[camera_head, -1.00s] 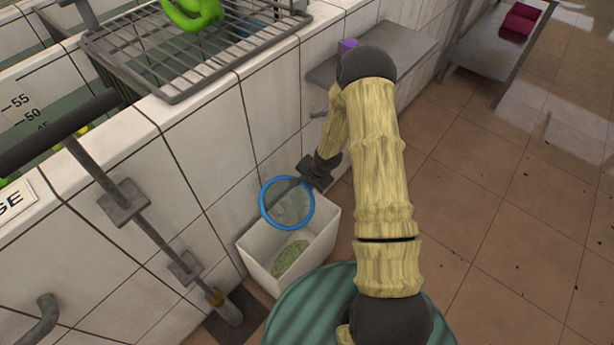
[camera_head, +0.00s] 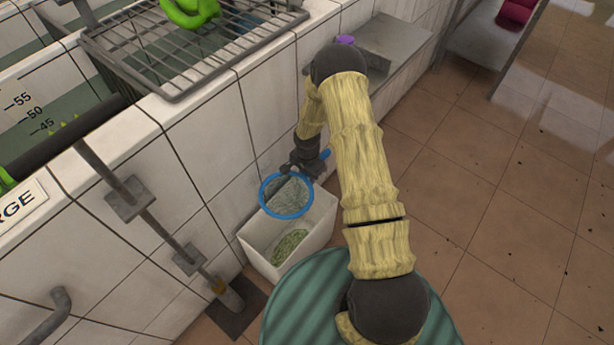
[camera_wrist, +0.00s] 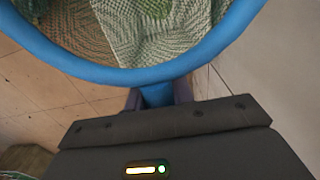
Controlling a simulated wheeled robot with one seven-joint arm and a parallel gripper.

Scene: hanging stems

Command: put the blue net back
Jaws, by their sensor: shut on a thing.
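The blue net (camera_head: 286,195) is a blue hoop with pale mesh. It is over the back part of a white bin (camera_head: 318,236). In the wrist view the hoop and mesh (camera_wrist: 160,75) fill the upper middle, close to my gripper. My gripper (camera_head: 303,166) is shut on the net near the hoop, and a short blue end sticks out to its right. The jaws (camera_wrist: 157,97) show on either side of the blue handle in the wrist view. Whether the mesh touches the bin is unclear.
A green clump (camera_head: 290,246) lies in the bin. A wire rack (camera_head: 190,50) with a green thing (camera_head: 190,12) sits on the tiled wall's top. A grey shelf (camera_head: 385,50) with a purple object (camera_head: 345,40) is behind my arm.

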